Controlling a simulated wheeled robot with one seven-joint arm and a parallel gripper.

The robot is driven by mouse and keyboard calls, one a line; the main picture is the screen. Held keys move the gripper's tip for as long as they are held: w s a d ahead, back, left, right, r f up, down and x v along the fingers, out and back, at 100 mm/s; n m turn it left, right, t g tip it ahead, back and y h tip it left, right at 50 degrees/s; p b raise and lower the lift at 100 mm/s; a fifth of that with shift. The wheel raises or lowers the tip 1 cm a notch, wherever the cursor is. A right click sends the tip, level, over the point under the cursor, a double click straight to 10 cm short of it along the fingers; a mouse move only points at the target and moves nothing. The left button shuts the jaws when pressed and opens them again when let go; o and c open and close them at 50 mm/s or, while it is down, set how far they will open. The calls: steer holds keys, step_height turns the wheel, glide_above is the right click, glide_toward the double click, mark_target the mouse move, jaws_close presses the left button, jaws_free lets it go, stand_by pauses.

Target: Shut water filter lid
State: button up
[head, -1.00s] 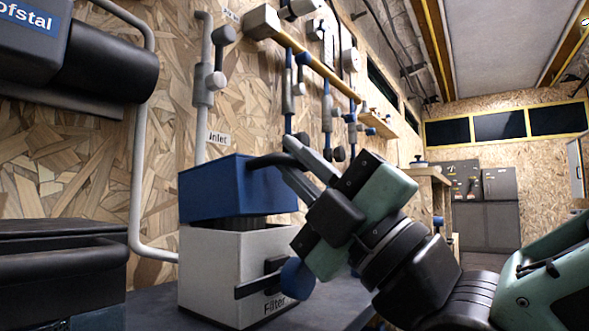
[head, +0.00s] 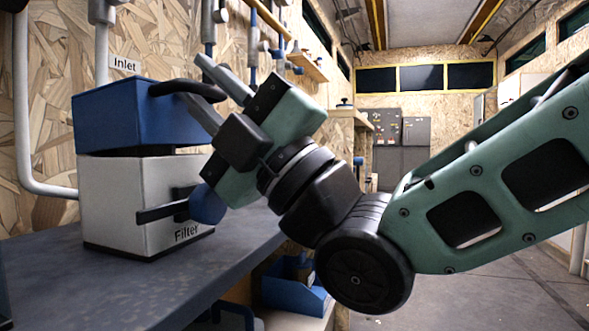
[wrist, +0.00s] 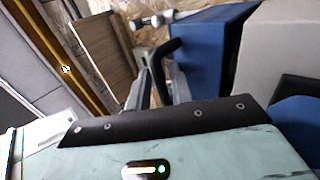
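The water filter is a white box (head: 130,205) labelled "Filter" on a dark bench, with a blue lid (head: 125,118) above it. A thin dark gap shows between lid and box, and the lid looks slightly tilted. A black bar handle (head: 168,88) sticks out from the lid's right side. My gripper (head: 194,79) is at this handle, its two grey fingers apart, one above and one below it. In the wrist view the handle (wrist: 165,57) reaches towards the fingers beside the blue lid (wrist: 208,50). I cannot tell whether a finger touches it.
A black lever with a blue knob (head: 207,204) sits on the box front, close under my gripper. Wall pipes and a sign "Inlet" (head: 125,64) stand behind. The bench top (head: 60,270) is clear in front. A blue bin (head: 295,290) lies on the lower shelf.

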steer(key=b+v, duration=0.5)
steer(key=v, duration=1.2)
